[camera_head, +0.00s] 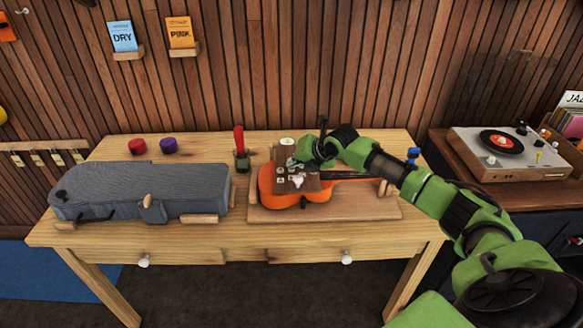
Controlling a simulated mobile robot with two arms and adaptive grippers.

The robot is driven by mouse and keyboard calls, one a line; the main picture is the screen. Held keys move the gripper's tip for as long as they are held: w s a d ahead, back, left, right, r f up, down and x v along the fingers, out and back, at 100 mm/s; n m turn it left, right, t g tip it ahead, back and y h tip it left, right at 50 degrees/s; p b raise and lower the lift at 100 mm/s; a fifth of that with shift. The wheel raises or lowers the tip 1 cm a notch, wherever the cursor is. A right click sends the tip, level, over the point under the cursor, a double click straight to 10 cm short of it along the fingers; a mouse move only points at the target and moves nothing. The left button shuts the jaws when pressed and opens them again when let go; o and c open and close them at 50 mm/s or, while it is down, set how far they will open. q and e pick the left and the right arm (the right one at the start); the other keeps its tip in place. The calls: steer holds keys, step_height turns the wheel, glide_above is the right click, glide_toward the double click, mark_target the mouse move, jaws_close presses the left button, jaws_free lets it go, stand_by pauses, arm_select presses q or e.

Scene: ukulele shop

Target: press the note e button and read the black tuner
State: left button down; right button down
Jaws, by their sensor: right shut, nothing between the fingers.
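The letters on the buttons are too small to read, so I cannot tell which is note e. My right gripper (293,164) is shut and empty, with its tips over the upper part of the panel. I cannot tell whether it touches a button. I cannot make out the black tuner or any reading. My left gripper is not in view.
The ukulele lies on a wooden board (350,211) on the workbench (238,228). A grey case (120,190) lies at the left. A red-handled tool (239,142) stands behind, with red (137,146) and purple (169,145) round items farther left. A record player (500,150) is at right.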

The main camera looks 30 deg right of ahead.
mark_target(293, 169)
stand_by(0.3)
steer(key=shift+r+p, duration=0.9)
step_height(293, 169, up, 5)
steer(key=p, duration=0.4)
steer(key=shift+f, duration=0.1)
stand_by(0.5)
